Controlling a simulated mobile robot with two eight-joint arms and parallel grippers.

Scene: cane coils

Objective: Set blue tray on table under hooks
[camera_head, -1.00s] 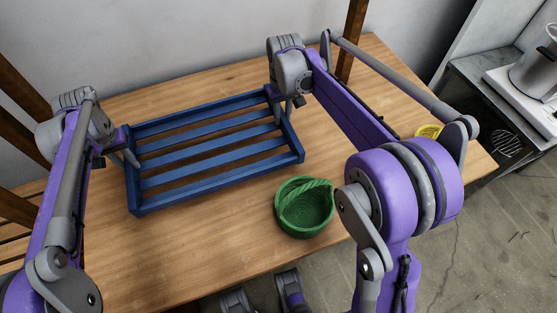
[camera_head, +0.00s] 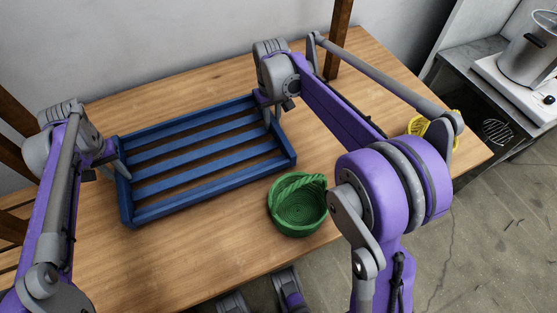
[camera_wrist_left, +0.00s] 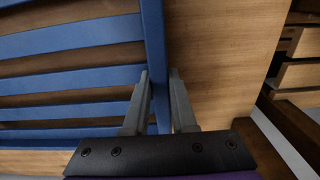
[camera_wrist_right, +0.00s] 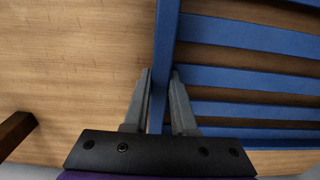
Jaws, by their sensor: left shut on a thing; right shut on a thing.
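The blue slatted tray (camera_head: 213,189) lies flat, at or just above the wooden table top (camera_head: 190,262); I cannot tell whether it touches. My left gripper (camera_head: 123,170) is shut on the tray's left end rail, which runs between its fingers in the left wrist view (camera_wrist_left: 160,85). My right gripper (camera_head: 268,116) is shut on the right end rail near the back corner, and the right wrist view (camera_wrist_right: 161,80) shows the rail between the fingers. The tray is empty. No hooks are in view.
A green woven basket (camera_head: 298,207) stands close in front of the tray's right near corner. A yellow basket (camera_head: 420,125) is partly hidden behind my right arm. A wooden post (camera_head: 338,40) rises at the back. Bare table lies in front of the tray.

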